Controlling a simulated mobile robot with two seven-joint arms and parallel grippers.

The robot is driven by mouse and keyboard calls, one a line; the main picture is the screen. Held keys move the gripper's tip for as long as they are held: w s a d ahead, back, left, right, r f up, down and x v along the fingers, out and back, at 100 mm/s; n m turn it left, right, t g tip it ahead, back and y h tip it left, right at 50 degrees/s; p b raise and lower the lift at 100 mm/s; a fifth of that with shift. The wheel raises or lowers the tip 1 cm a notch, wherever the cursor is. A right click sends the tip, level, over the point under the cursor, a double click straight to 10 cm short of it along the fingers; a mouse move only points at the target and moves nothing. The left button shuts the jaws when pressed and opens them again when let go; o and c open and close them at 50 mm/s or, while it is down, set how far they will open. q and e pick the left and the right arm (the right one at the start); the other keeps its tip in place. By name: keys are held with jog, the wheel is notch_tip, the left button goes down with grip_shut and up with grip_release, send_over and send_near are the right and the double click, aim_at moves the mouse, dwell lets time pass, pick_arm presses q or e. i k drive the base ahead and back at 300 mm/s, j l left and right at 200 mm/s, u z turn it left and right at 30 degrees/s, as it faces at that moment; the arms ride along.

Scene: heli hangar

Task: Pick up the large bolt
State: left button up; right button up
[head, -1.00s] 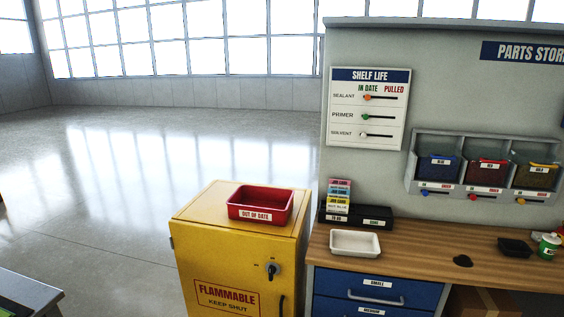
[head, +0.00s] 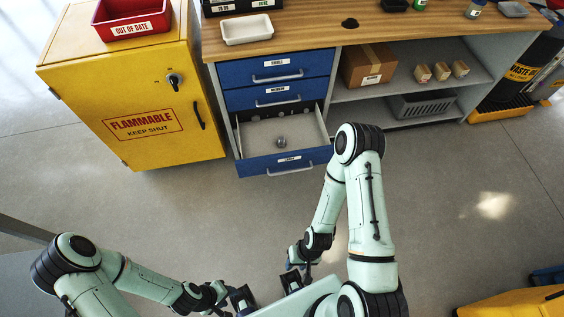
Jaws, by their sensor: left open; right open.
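A small grey metal piece, which looks like the large bolt (head: 281,142), lies in the open bottom drawer (head: 309,130) of the blue drawer unit in the head view. Several other small dark pieces sit near the drawer's back, partly in shadow. My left gripper (head: 243,300) is open at the bottom of the view, well in front of the drawer and empty. My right gripper (head: 297,268) is open, to the right of the left one, also apart from the drawer and partly hidden by my own arm.
A yellow flammables cabinet (head: 165,145) with a red tray (head: 130,18) on top stands left of the drawers. A white tray (head: 247,29) lies on the wooden bench (head: 310,24). A cardboard box (head: 369,65) and a grey basket (head: 421,105) are on shelves. The floor before the drawer is clear.

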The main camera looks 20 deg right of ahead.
aim_at(281, 143)
jog(key=k+j+z, duration=0.25)
jog(key=z, duration=0.2)
jog(key=k+j+z, duration=0.2)
jog(key=z, duration=0.3)
jog(key=k, duration=0.05)
